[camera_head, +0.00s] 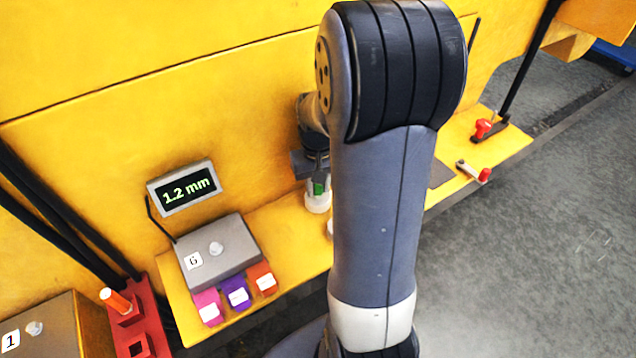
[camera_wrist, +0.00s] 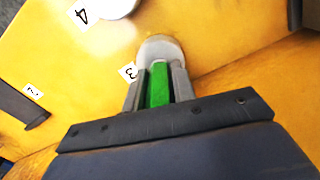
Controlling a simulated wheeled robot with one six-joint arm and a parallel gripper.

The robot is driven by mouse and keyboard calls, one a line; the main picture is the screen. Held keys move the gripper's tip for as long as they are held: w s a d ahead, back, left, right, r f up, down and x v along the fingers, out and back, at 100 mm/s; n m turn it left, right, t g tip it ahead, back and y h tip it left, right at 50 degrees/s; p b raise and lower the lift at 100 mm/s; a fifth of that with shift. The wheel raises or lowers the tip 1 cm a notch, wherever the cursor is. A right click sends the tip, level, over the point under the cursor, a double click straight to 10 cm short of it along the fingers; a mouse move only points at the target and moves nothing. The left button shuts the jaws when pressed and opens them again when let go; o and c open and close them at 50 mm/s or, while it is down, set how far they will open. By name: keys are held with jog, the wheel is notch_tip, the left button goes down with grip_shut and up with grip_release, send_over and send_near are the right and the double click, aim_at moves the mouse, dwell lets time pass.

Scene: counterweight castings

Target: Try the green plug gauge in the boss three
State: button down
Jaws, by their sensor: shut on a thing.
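My gripper (camera_head: 312,170) is shut on the green plug gauge (camera_head: 319,188), just above a white round boss (camera_head: 318,204) on the yellow ledge. In the wrist view the green gauge (camera_wrist: 158,88) stands between the two grey fingers. Its far end meets or overlaps the pale boss three (camera_wrist: 160,47), with the tag "3" (camera_wrist: 128,72) beside it. The contact is hidden, so I cannot tell whether the gauge is in the bore or only over it.
A red rack (camera_head: 150,318) holds an orange plug. Another boss (camera_wrist: 118,6), tagged 4, is close by. Red-knobbed parts (camera_head: 484,175) lie at right. My arm hides the middle.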

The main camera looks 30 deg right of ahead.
jog(key=shift+f, duration=0.4)
dwell(1.0)
jog(key=c, duration=1.1)
grip_release()
notch_tip(320, 180, up, 10)
jog(key=shift+r, duration=0.2)
notch_tip(320, 180, up, 12)
jog(key=p, duration=1)
jog(key=shift+r+p, duration=0.2)
jog(key=shift+p, duration=0.1)
